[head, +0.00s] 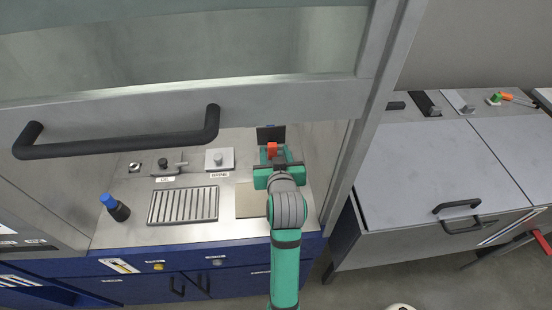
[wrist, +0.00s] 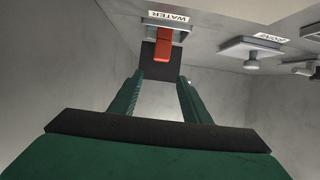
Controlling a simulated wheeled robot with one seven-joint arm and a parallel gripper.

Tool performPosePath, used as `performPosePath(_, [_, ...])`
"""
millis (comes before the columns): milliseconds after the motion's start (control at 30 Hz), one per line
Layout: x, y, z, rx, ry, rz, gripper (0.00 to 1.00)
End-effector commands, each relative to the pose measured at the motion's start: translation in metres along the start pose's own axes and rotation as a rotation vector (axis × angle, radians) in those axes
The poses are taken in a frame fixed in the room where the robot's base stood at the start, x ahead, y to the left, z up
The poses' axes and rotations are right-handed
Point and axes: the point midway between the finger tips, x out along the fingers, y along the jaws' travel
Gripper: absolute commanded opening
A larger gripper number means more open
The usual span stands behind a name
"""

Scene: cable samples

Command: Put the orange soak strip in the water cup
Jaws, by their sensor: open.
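The orange-red soak strip (head: 271,149) stands just beyond my gripper at the back right of the cabinet. In the wrist view the strip (wrist: 164,45) shows in front of a dark square-sided thing (wrist: 152,61), beside the WATER label (wrist: 168,17). This dark thing also shows in the head view (head: 264,134); I cannot tell if it is the water cup. I cannot tell whether the strip is inside it or in front of it. My gripper (wrist: 161,85) is open, its two fingers apart with nothing between them. In the head view my gripper (head: 273,162) points toward the strip.
A raised glass sash with a black handle (head: 120,145) hangs over the work surface. A slotted rack (head: 183,205), a blue-capped bottle (head: 115,207) and a small plate with a knob (head: 219,160) stand to the left. The cabinet's right wall is close to my arm.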

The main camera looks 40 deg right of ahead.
Motion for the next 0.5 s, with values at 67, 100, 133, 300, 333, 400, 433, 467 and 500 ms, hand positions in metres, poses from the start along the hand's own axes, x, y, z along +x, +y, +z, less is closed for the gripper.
performPosePath(67, [-0.013, 0.000, 0.000, -0.001, 0.001, 0.001, 0.43])
performPosePath(100, [-0.019, 0.000, 0.000, -0.001, 0.001, 0.001, 0.43])
performPosePath(133, [-0.023, 0.000, 0.000, -0.001, 0.000, 0.000, 0.43])
performPosePath(300, [-0.035, 0.000, 0.000, -0.001, 0.000, 0.000, 0.43])
performPosePath(333, [-0.036, 0.000, 0.000, -0.001, 0.000, 0.000, 0.43])
performPosePath(400, [-0.038, 0.000, 0.000, 0.000, 0.000, 0.000, 0.43])
performPosePath(433, [-0.038, 0.000, 0.000, 0.000, 0.000, 0.000, 0.43])
performPosePath(467, [-0.038, 0.000, 0.000, 0.000, 0.000, 0.000, 0.43])
performPosePath(500, [-0.038, 0.000, 0.000, 0.000, -0.001, 0.000, 0.43])
